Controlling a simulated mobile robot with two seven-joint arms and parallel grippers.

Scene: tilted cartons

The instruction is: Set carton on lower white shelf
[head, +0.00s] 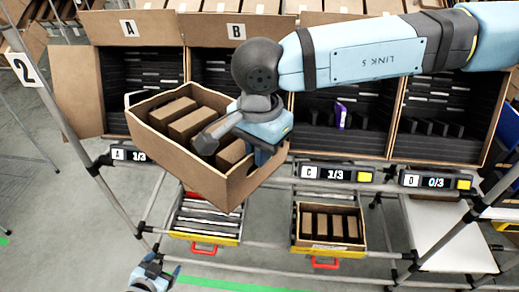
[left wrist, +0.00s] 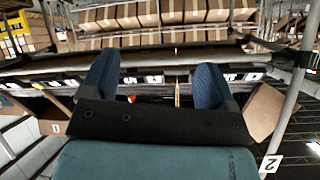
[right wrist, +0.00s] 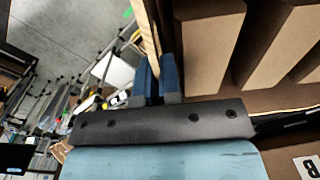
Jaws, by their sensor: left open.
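An open brown carton (head: 232,188) with several brown boxes inside hangs tilted in front of the racks. My right gripper (head: 262,150) is at its right side; in the right wrist view the fingers (right wrist: 158,80) are closed on the carton's wall (right wrist: 149,35), with the boxes to the right. My left gripper (head: 150,274) is low at the bottom left, apart from the carton. In the left wrist view its fingers (left wrist: 155,85) are wide apart with nothing gripped. The lower white shelf (head: 440,232) is at the lower right and looks bare.
Several large cartons with dark racks (head: 340,120) stand behind. A rail with displays (head: 338,174) runs below them. A carton of brown boxes (head: 330,246) and a tray (head: 205,220) occupy the lower level left of the white shelf. Metal posts (head: 440,238) flank the shelf.

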